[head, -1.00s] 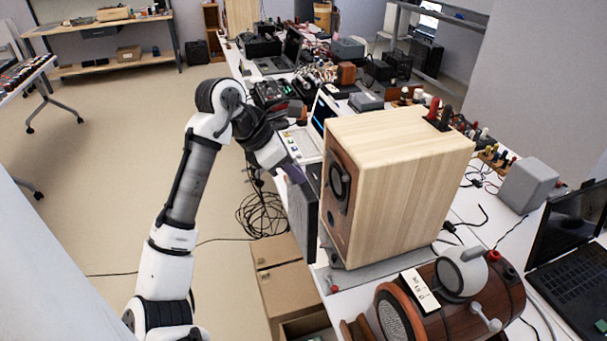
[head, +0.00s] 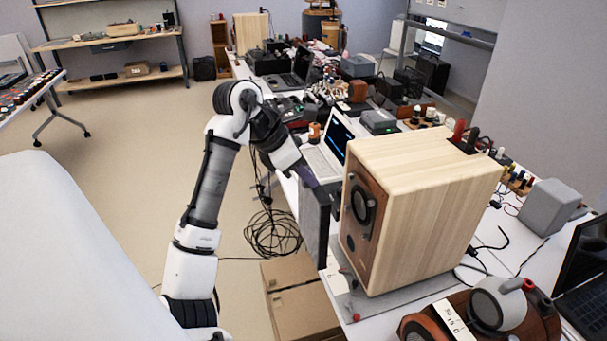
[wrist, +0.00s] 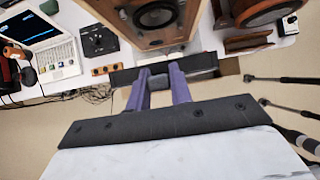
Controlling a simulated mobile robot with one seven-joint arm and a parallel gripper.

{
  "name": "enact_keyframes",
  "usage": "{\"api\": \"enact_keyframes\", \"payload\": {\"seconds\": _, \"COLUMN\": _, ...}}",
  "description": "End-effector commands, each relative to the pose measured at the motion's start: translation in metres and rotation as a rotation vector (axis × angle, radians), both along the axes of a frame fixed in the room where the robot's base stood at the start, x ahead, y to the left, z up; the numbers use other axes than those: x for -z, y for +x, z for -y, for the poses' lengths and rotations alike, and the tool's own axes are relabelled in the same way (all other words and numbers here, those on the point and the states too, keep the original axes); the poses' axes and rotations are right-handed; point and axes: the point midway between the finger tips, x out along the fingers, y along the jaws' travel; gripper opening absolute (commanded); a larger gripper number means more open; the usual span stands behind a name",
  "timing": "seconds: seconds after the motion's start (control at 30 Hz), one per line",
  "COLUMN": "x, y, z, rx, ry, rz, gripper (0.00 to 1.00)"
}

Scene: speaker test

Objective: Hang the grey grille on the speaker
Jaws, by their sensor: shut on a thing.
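The speaker (head: 425,200) is a pale wooden box on the white table, with a darker brown front facing left. Its front and round driver also show at the top of the wrist view (wrist: 155,17). The grey grille (head: 315,222) is a thin dark upright panel beside the speaker's front, apart from it by a narrow gap. In the wrist view the grille (wrist: 203,67) shows nearly edge-on as a dark bar. My gripper (wrist: 163,76) has purple fingers shut on the grille. In the head view the grip is partly hidden. The grille's side facing the speaker is hidden.
An open laptop (head: 328,150) lies behind the speaker. A wooden barrel-like device (head: 540,318) stands at front right, and a grey box (head: 550,205) at right. Cardboard boxes (head: 300,300) and coiled cable (head: 272,232) are on the floor below the table's left edge.

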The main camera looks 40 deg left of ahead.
Motion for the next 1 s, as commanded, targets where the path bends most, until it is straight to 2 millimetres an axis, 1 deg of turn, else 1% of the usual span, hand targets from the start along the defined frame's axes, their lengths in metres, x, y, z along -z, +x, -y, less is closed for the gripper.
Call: {"api": "enact_keyframes", "payload": {"seconds": 1.0, "x": 0.001, "y": 0.070, "z": 0.041, "rx": 0.001, "ry": 0.003, "rz": -0.001, "gripper": 0.00}}
